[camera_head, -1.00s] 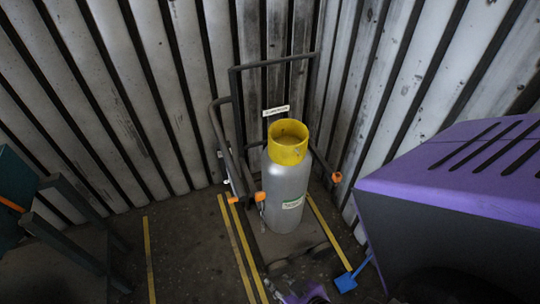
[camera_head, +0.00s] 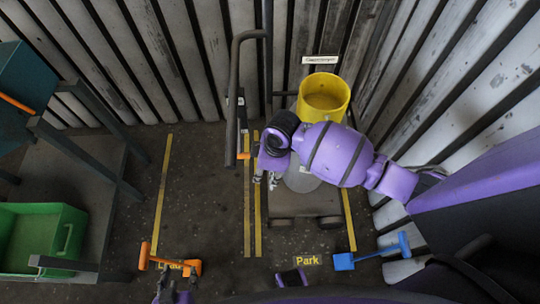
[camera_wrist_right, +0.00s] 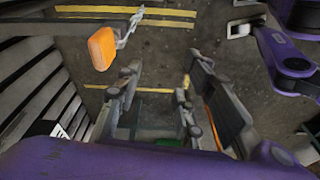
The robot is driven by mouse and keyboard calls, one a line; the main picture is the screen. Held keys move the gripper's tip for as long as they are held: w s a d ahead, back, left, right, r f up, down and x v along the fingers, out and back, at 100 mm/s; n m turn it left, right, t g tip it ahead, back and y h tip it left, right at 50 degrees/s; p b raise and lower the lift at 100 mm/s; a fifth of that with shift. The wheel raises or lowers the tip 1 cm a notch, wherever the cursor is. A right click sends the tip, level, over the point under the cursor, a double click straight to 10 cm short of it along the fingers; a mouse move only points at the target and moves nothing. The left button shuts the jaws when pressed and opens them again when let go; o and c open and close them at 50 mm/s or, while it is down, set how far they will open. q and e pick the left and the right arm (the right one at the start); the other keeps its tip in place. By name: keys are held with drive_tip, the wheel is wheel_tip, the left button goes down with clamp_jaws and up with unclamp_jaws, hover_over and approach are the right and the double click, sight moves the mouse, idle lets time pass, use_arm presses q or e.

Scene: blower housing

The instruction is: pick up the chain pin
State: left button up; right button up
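The chain pin, an orange grip with a short metal chain, hangs at the dark frame of the cylinder cart; in the right wrist view the chain pin (camera_wrist_right: 102,47) is at upper left. In the head view the orange part (camera_head: 243,156) shows small, left of my right gripper. My right gripper (camera_head: 266,180) reaches in from the right in front of the cylinder. In the right wrist view my right gripper (camera_wrist_right: 160,85) has its fingers spread with nothing between them; the pin is beyond and left of them. My left gripper (camera_head: 173,294) is low at left, below an orange bar; its fingers are unclear.
The cylinder's yellow collar (camera_head: 324,97) stands behind my right arm. The cart's dark frame (camera_head: 235,90) rises close by. The orange bar (camera_head: 170,262) and blue bar (camera_head: 372,256) are at the bottom. A green bin (camera_head: 62,228) stands left. Open floor lies between yellow lines.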

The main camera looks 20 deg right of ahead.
drive_tip(key=shift+n+g+h, duration=0.3)
drive_tip(key=shift+n+h, duration=0.6)
drive_tip(key=w+d+r, duration=0.1)
drive_tip(key=w, duration=0.1)
drive_tip(key=w+d+r, duration=0.1)
drive_tip(key=w, duration=0.1)
drive_tip(key=w+d+r, duration=0.1)
drive_tip(key=w+d, duration=0.1)
drive_tip(key=shift+r, duration=0.35)
drive_tip(key=f, duration=0.5)
drive_tip(key=f+b, duration=0.1)
drive_tip(key=f, duration=0.1)
drive_tip(key=shift+w+a+f, duration=0.2)
drive_tip(key=shift+a+f, duration=0.05)
clamp_jaws()
